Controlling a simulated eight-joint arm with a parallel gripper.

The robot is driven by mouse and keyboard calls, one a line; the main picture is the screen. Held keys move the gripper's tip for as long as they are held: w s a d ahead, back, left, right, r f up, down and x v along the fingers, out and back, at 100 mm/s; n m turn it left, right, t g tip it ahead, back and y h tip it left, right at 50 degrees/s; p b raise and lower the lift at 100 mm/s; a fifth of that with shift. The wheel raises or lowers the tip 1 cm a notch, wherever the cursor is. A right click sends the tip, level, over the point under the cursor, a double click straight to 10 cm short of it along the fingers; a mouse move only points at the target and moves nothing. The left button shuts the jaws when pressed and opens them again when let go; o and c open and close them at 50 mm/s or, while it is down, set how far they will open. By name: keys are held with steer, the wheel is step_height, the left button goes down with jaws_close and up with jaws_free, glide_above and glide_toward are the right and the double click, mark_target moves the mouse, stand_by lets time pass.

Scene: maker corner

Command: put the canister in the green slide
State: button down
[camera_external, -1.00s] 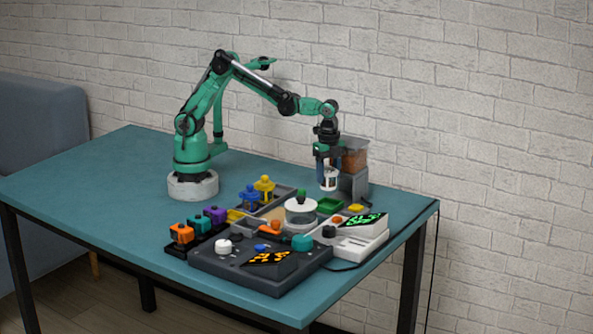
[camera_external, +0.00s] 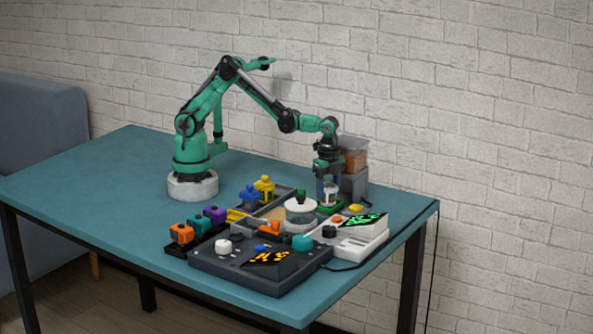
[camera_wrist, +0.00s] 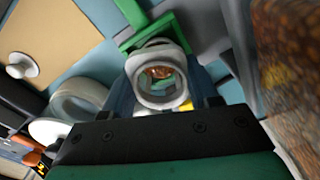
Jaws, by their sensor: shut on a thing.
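The canister (camera_external: 331,190) is a white-rimmed cup; the wrist view shows its round white rim (camera_wrist: 161,62) and some brownish and green stuff seen inside it. My gripper (camera_external: 328,190) is shut on the canister and points down. The green slide (camera_external: 331,208) is a small green tray on the table, directly below the canister. In the wrist view the green slide (camera_wrist: 133,38) shows as a green frame behind the canister. The canister is low at the slide; my fingers and the canister hide whether it touches the slide floor.
A dispenser with a clear hopper of orange-brown stuff (camera_external: 354,158) stands right behind my gripper. A round white-rimmed bowl (camera_external: 300,212) is close at the left front. A scale with a green display (camera_external: 360,222) and a dark control box (camera_external: 250,268) stand nearer. The table's left side is clear.

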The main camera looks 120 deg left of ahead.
steer(key=shift+f, duration=0.5)
steer(key=shift+c, duration=0.8)
jaws_free()
steer(key=shift+r, duration=0.1)
steer(key=shift+r, duration=3.4)
steer(key=s+d+r+n+t, duration=0.3)
steer(key=s+d+n+t, duration=0.1)
steer(key=s+d+t, duration=0.3)
steer(key=s+d, duration=0.2)
steer(key=s, duration=0.2)
steer(key=shift+s+d+r, duration=0.35)
steer(key=shift+s+d, duration=0.05)
